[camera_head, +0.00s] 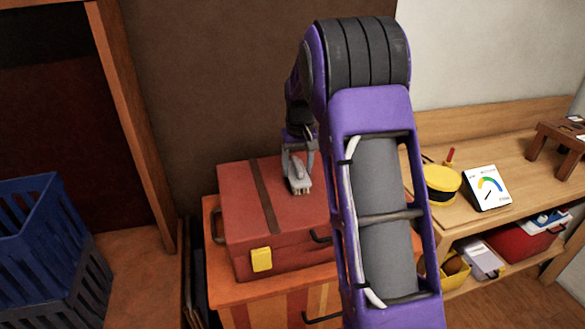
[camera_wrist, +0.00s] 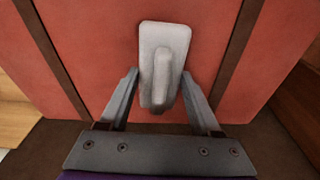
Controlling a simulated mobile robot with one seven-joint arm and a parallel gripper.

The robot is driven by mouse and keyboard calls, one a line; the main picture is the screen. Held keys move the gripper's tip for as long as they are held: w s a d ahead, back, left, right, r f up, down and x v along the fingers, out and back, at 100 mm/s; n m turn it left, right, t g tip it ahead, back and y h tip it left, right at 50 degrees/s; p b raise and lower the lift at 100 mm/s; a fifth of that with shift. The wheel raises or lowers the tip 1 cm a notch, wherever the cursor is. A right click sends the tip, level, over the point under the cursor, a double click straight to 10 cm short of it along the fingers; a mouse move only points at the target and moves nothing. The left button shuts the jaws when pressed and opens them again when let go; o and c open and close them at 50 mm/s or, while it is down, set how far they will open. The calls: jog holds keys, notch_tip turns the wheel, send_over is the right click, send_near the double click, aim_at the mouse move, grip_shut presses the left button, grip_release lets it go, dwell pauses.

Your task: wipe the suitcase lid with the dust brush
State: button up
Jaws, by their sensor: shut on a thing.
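The suitcase (camera_head: 240,215) is red with a dark strap across its lid and a yellow tag at its front. It lies flat, and its red lid fills most of the wrist view (camera_wrist: 90,50). My gripper (camera_head: 298,168) is over the back part of the lid, right of the visible strap, pointing down. It is shut on the grey dust brush (camera_head: 299,185), which shows between the two fingers in the wrist view (camera_wrist: 162,60). The brush is at the lid; I cannot tell whether its underside touches it. My arm hides the suitcase's right part.
The suitcase sits on an orange striped cabinet (camera_head: 250,301). Blue crates (camera_head: 40,235) stand at the left. A wooden bench (camera_head: 510,190) at the right holds a yellow round tin (camera_head: 442,180) and a gauge card (camera_head: 487,188). A brown wall is close behind the suitcase.

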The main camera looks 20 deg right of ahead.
jog(key=shift+d+r, duration=0.1)
jog(key=shift+d, duration=3.25)
jog(key=shift+d+f, duration=0.2)
jog(key=shift+d, duration=3.2)
jog(key=shift+r, duration=0.1)
notch_tip(320, 180, up, 6)
jog(key=shift+r, duration=0.1)
